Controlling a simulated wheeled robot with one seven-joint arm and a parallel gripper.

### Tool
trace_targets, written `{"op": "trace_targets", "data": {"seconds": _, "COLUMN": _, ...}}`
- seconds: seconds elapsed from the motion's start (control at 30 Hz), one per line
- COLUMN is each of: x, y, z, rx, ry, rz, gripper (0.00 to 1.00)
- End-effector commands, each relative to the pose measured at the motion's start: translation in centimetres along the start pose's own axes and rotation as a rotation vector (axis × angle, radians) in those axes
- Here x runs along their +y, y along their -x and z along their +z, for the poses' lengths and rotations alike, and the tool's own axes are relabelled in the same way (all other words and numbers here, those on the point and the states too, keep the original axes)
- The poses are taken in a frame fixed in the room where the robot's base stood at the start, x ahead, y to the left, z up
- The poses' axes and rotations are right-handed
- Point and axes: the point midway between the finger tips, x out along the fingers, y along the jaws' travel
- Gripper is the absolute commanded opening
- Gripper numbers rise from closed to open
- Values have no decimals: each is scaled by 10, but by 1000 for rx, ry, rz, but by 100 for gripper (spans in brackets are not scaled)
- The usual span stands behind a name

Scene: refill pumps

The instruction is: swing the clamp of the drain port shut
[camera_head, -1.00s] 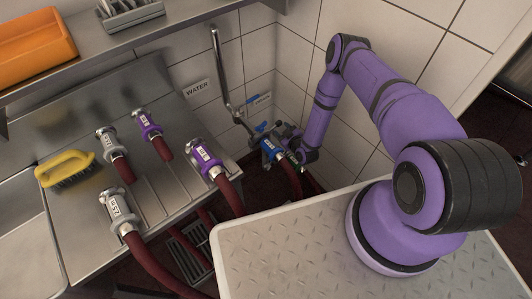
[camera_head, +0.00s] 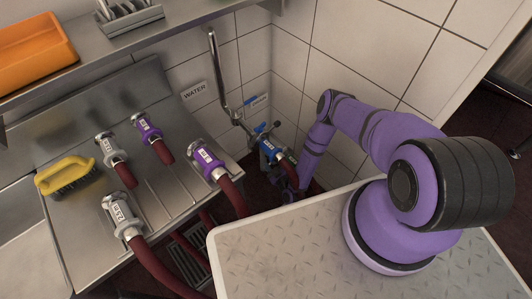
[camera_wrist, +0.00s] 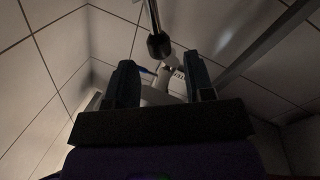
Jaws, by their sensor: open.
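My gripper (camera_head: 287,192) is low, just below and in front of the coupling, and partly hides the hose. In the wrist view my gripper (camera_wrist: 161,82) is open, its two dark fingers apart and pointing up. Grey metal fittings (camera_wrist: 166,82) show beyond and between the fingers, with a dark-ended rod (camera_wrist: 158,44) above them. I cannot tell whether either finger touches anything.
The steel counter (camera_head: 175,190) at left holds several hose couplings, among them a purple-collared one (camera_head: 208,161), and a yellow brush (camera_head: 66,176). A metal pipe (camera_head: 217,75) comes down beside the WATER sign (camera_head: 195,90). Tiled walls (camera_head: 335,60) close in the corner.

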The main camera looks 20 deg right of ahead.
Motion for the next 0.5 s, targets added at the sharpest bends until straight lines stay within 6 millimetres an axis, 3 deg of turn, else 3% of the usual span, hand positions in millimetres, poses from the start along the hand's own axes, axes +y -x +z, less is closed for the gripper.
{"op": "trace_targets", "data": {"seconds": 0.2, "x": 1, "y": -39, "z": 0, "rx": 1, "ry": 1, "rz": 2, "gripper": 48}}
{"op": "trace_targets", "data": {"seconds": 0.5, "x": 0, "y": -65, "z": 0, "rx": -1, "ry": 0, "rz": -1, "gripper": 48}}
